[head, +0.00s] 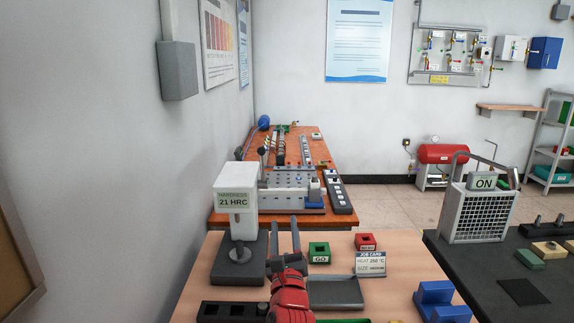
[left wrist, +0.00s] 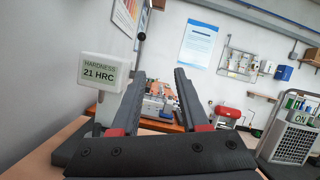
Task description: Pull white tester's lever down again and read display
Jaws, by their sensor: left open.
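The white tester (head: 235,205) stands on a dark base at the left of the near table. Its display (head: 233,199) reads HARDNESS 21 HRC, and the same reading shows in the left wrist view (left wrist: 98,72). A dark knob (head: 262,151) shows just right of the tester's head; I cannot tell for sure whether it is the lever's end. My left gripper (head: 284,222) is open and empty, right of the tester and apart from it, with its fingers pointing away from me. In the left wrist view its fingers (left wrist: 157,76) are spread. My right gripper is not in view.
A green GO bin (head: 319,252), a red bin (head: 365,241), a job card (head: 371,264) and a grey tray (head: 335,292) lie right of my left gripper. A blue block (head: 440,302) is at the near right. The heater (head: 478,212) shows ON.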

